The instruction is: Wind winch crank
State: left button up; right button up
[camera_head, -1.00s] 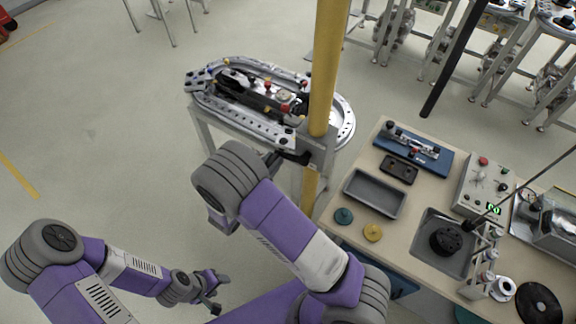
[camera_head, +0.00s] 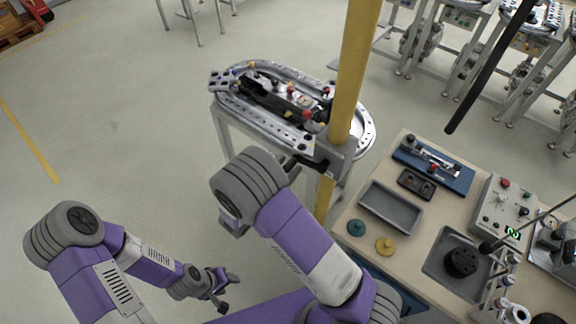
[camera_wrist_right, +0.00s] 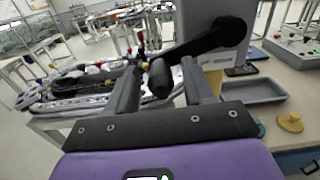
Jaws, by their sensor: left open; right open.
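The winch is a grey housing (camera_wrist_right: 213,25) on the yellow post in the right wrist view; it also shows in the head view (camera_head: 336,152). Its black crank arm (camera_wrist_right: 205,40) slants down-left from the hub to a dark cylindrical handle (camera_wrist_right: 160,79). My right gripper (camera_wrist_right: 160,86) is open, with one finger on each side of the handle in the picture; I cannot tell whether they touch it. In the head view my right forearm mostly hides this gripper. My left gripper (camera_head: 229,291) is open and empty, low over the floor.
The oval track table (camera_head: 365,128) stands behind the winch, with the yellow post (camera_head: 355,70) at its near side. A workbench (camera_head: 345,212) with a grey tray (camera_head: 391,207), a blue fixture (camera_head: 455,177) and a control box (camera_head: 500,205) is at right. The floor at left is clear.

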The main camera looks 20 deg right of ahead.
jog(key=b+v, duration=0.1)
jog(key=v, duration=0.5)
jog(key=shift+a, duration=0.35)
jog(key=shift+s, duration=0.15)
jog(key=s+d+f+m+g+y+b, duration=0.35)
jog(key=s+f+g, duration=0.45)
jog(key=f, duration=0.4)
jog(key=s+d+f+m+g+y+b, duration=0.2)
jog(key=s+f+m+g+y, duration=0.35)
jog(key=s+f, duration=0.55)
jog(key=s+a+f+m+g+y+b, duration=0.1)
jog(key=s+a+f+m+y+b, duration=0.15)
jog(key=a+f+m+y, duration=0.55)
jog(key=w+f+m+t+y+b, duration=0.2)
jog(key=w+f+m+t, duration=0.3)
jog(key=m, duration=0.5)
jog(key=shift+w+d+f+b, duration=0.35)
jog(key=shift+d+b, duration=0.1)
jog(key=shift+b, duration=0.45)
